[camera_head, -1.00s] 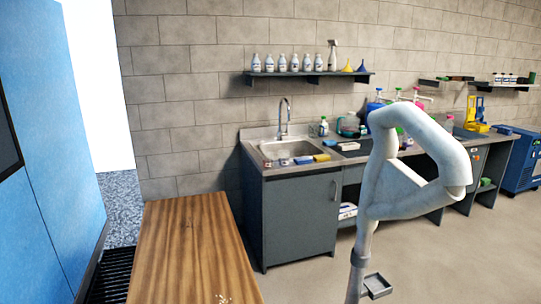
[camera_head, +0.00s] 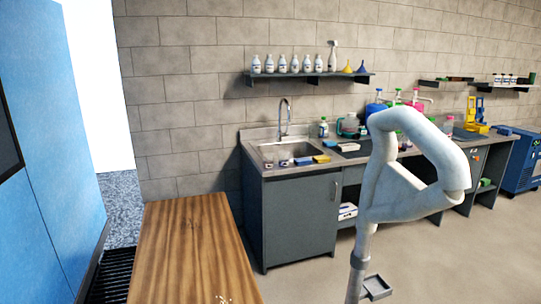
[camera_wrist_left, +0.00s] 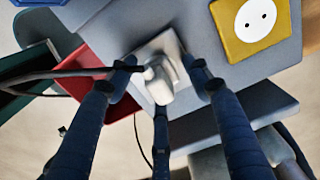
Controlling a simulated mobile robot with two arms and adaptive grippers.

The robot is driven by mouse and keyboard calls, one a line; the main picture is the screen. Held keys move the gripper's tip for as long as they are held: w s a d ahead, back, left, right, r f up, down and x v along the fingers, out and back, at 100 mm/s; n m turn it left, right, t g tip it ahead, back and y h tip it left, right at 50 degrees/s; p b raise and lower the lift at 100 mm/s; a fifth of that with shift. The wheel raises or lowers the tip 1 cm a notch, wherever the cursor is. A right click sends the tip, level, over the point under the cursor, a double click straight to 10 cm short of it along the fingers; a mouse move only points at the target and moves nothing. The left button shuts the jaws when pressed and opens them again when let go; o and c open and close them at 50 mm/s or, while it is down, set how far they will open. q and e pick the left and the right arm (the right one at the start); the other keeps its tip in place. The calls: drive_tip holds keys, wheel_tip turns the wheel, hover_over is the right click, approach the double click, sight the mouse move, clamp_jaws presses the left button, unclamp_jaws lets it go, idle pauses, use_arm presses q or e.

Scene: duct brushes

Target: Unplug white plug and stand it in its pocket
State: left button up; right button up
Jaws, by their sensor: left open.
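In the left wrist view the white plug (camera_wrist_left: 158,82) sits at a white socket plate (camera_wrist_left: 163,45) on a grey panel. A dark cable leads from the plug to the left. My left gripper (camera_wrist_left: 160,75) is open, with dark blue fingers on the left and right of the plug and a third one below it. The plug lies between the fingers; I cannot tell whether any finger touches it. Neither gripper shows in the head view. I cannot make out the plug's pocket in either view.
A yellow socket plate (camera_wrist_left: 252,22) is close by on the right of the grey panel (camera_wrist_left: 250,75). A red part (camera_wrist_left: 85,62) and a dark green part (camera_wrist_left: 25,90) lie at the left.

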use_arm(q)
drive_tip(key=shift+p, duration=0.3)
drive_tip(key=shift+c, duration=0.5)
clamp_jaws()
drive_tip(key=shift+o, duration=2)
unclamp_jaws()
wheel_tip(320, 180, up, 12)
